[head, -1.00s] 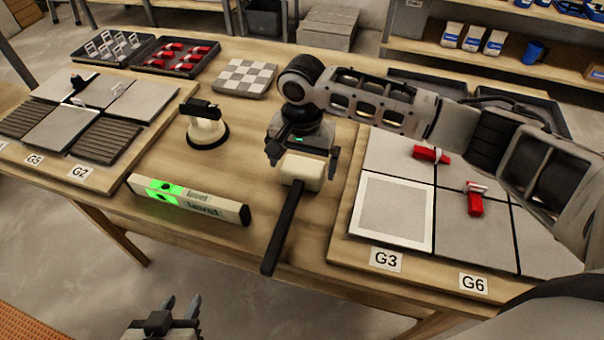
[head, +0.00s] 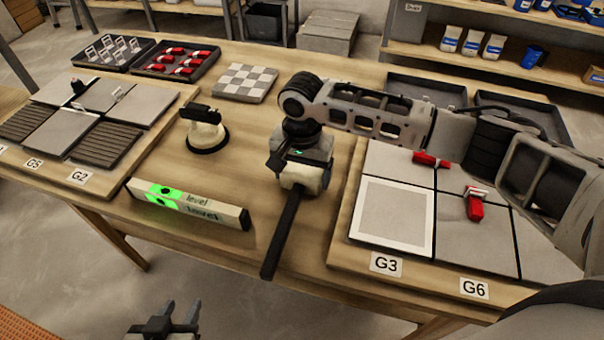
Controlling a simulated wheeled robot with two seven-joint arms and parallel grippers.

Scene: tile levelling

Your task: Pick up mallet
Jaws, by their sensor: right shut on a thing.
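The mallet has a cream head (head: 303,178) and a long black handle (head: 282,236) that points toward the table's front edge. It is in the middle of the table in the head view. My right gripper (head: 302,172) is over the mallet head from above and shut on it; its fingers partly cover the head. I cannot tell whether the mallet is clear of the table. My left gripper (head: 172,314) is low at the bottom of the view, in front of the table, with its two fingers apart and nothing between them.
A green-marked level (head: 188,203) lies left of the mallet, and a suction lifter (head: 204,132) stands behind it. Tile boards lie at left (head: 47,131) and right (head: 345,236), the right one with red wedges. Trays of clips (head: 97,54) and wedges (head: 178,62) are at the back left.

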